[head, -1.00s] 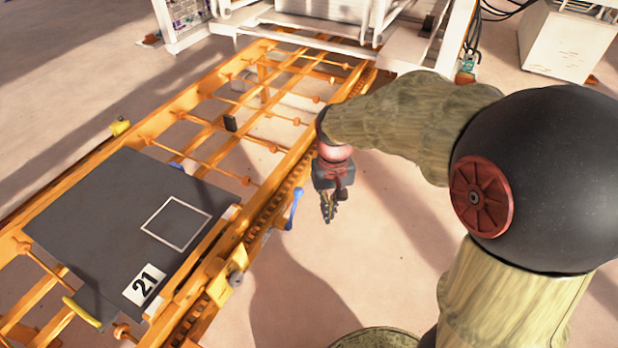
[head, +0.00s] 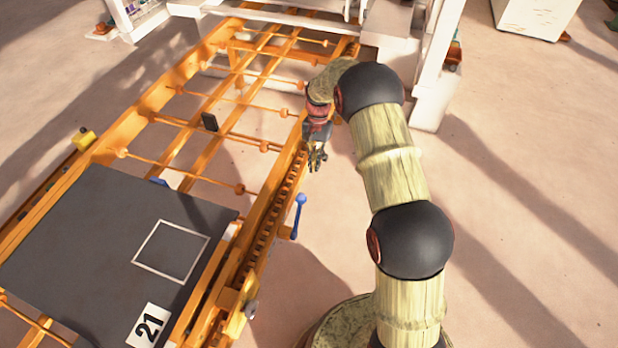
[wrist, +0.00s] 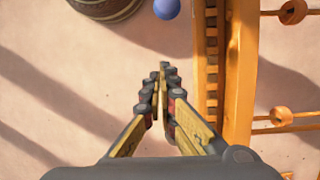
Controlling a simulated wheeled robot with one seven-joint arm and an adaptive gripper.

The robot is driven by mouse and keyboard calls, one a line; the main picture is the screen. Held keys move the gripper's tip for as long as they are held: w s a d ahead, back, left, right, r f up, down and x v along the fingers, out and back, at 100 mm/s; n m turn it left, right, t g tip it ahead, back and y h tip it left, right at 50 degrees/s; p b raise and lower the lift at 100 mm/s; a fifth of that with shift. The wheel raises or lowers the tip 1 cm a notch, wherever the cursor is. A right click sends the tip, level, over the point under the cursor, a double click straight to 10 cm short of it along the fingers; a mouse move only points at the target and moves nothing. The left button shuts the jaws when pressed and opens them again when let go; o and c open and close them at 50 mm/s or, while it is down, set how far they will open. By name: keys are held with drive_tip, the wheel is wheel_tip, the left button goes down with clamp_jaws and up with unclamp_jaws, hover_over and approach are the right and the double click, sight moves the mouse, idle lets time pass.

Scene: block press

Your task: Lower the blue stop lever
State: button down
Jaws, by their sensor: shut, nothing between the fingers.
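The blue stop lever (head: 298,214) stands up at the right side rail of the orange conveyor, with a round knob on top. In the wrist view its blue knob (wrist: 167,8) shows at the top edge, apart from my fingers; the rest of the lever is out of frame there. My gripper (head: 317,160) is shut and empty. It hangs beside the right rail, farther up the conveyor than the lever. In the wrist view my gripper (wrist: 162,75) points toward the floor, just left of the rail.
The conveyor's right rail (head: 262,232) carries a toothed chain. A dark plate (head: 70,250) marked 21, with a white square outline, lies on the conveyor at the left. A small black block (head: 209,121) stands farther up. White machine frames (head: 440,60) stand at the back. Floor on the right is clear.

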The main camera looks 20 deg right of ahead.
drive_tip(key=shift+r+m, duration=0.3)
drive_tip(key=shift+m, duration=0.3)
drive_tip(key=shift+s, duration=0.1)
drive_tip(key=b+x, duration=0.4)
drive_tip(key=x, duration=0.6)
drive_tip(key=s+a+r, duration=0.1)
drive_tip(key=s+a+r+b, duration=0.1)
drive_tip(key=shift+s+a+r, duration=0.1)
drive_tip(key=shift+s+a, duration=0.05)
drive_tip(key=shift+a, duration=0.15)
drive_tip(key=shift+r, duration=0.15)
